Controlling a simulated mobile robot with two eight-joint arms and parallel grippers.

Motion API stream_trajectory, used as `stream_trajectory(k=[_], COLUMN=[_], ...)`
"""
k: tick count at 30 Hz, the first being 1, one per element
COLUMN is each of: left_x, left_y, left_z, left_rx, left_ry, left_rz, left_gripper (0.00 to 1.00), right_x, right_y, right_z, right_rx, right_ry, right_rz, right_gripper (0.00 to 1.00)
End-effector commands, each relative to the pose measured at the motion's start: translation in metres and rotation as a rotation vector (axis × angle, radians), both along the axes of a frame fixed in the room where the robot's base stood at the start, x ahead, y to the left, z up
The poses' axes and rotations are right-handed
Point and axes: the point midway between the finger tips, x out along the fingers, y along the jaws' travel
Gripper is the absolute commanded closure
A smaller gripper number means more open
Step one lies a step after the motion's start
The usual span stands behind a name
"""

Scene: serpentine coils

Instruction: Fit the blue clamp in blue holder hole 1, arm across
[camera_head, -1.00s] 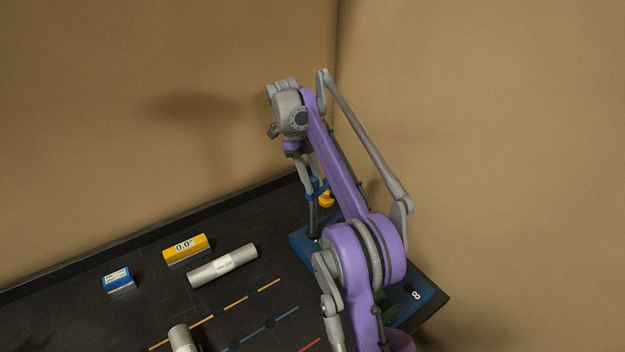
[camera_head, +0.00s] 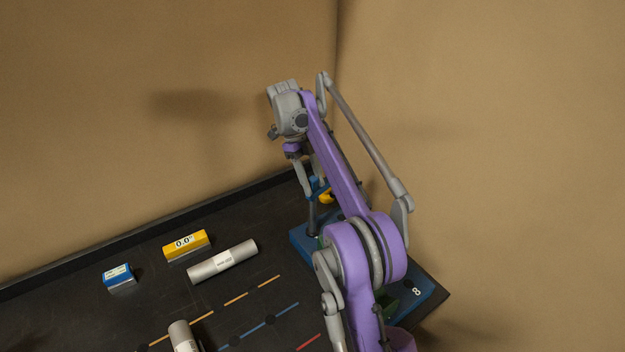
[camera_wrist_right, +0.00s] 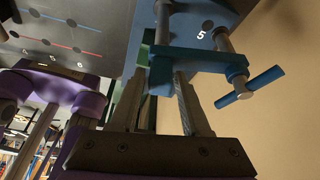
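The blue clamp (camera_head: 317,188) is at my right gripper, above the far part of the blue holder (camera_head: 300,238). In the right wrist view the clamp (camera_wrist_right: 207,62) has its arm crossing the picture, with a grey post and a screw with a blue T-handle. My right gripper (camera_wrist_right: 163,78) has its fingers on either side of the clamp's blue body and appears shut on it. The holder (camera_wrist_right: 190,14) lies beyond, with a dark hole beside a "5". Whether the post is inside a hole cannot be told. My left gripper is out of view.
A yellow part (camera_head: 327,197) stands behind the clamp, and a green part (camera_head: 387,304) is on the holder, partly hidden by my arm. A yellow block (camera_head: 187,245), blue block (camera_head: 118,276) and grey cylinders (camera_head: 222,262) lie left on the dark table. Walls stand close behind.

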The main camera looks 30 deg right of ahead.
Motion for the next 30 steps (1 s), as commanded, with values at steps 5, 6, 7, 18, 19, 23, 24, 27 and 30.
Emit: stream_trajectory(k=[5,6,7,18,19,23,24,27,30], left_x=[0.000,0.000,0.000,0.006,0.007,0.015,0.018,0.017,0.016], left_y=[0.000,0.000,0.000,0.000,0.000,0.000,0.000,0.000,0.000], left_z=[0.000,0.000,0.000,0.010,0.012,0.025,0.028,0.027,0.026], left_rx=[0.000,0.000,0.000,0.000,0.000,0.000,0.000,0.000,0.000], left_ry=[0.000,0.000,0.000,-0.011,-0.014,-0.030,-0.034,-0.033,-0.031], left_rz=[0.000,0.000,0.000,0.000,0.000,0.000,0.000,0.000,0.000], left_gripper=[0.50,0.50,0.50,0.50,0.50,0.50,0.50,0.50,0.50], right_x=[0.000,0.000,0.000,0.001,0.001,0.002,0.002,0.002,0.002], right_y=[0.000,0.000,0.000,0.000,0.000,0.000,0.000,0.000,0.000], right_z=[0.000,0.000,0.000,0.028,0.034,0.067,0.076,0.086,0.092], right_rx=[-0.001,-0.001,-0.001,0.000,0.000,0.000,0.000,0.000,-0.001], right_ry=[0.000,0.000,0.000,-0.004,-0.004,-0.006,-0.006,-0.003,-0.001], right_rz=[0.000,0.000,0.000,0.001,0.001,0.000,0.000,0.000,0.000], right_gripper=[0.33,0.33,0.33,0.33,0.33,0.33,0.33,0.33,0.33])
